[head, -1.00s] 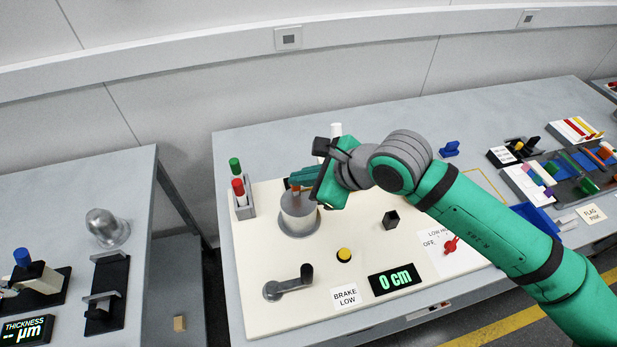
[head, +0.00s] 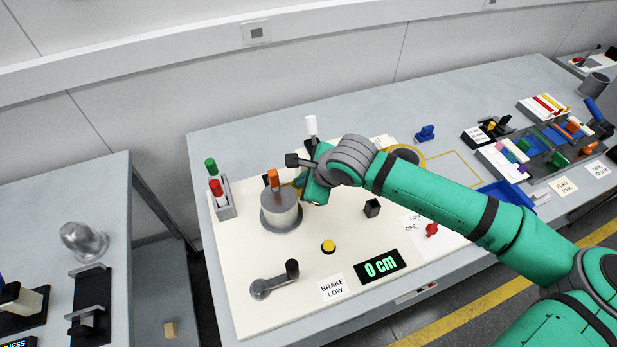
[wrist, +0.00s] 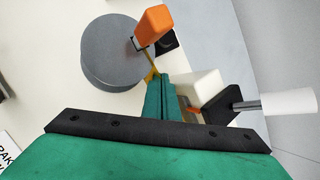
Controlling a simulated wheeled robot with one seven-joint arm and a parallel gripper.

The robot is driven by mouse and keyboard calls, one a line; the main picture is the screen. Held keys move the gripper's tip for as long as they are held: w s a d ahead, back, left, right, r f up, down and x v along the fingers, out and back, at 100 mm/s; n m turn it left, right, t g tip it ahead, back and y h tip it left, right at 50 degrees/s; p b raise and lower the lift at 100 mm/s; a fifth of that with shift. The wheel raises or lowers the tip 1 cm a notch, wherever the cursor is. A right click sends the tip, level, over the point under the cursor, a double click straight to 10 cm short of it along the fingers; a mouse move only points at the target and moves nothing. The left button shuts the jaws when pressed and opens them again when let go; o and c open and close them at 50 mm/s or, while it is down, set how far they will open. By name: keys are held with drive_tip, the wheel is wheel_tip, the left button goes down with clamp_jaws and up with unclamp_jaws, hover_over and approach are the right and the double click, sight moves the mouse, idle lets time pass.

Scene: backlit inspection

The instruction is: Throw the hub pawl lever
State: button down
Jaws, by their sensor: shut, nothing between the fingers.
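A lever with an orange handle (head: 273,180) stands at the grey round drum (head: 281,212) on the cream board. In the wrist view the orange handle (wrist: 153,24) rises beside the drum (wrist: 110,55), by a small black block. A second lever with a white handle (head: 311,126) stands behind my gripper; its metal rod and white grip also show in the wrist view (wrist: 290,102). I cannot tell from labels which one is the hub pawl lever. My gripper (head: 301,187) is shut and empty, just right of the drum. Its green fingers (wrist: 160,95) point toward a thin yellow part at the drum's edge.
A grey crank (head: 272,281), a yellow button (head: 328,247), a display reading 0 cm (head: 381,266) and a red knob (head: 431,230) are on the board's front. A rack with green and red handles (head: 223,201) stands left.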

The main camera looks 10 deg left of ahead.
drive_tip(key=shift+a+r, duration=0.2)
drive_tip(key=shift+a, duration=0.7)
drive_tip(key=shift+a+r, duration=0.2)
drive_tip(key=shift+a, duration=0.7)
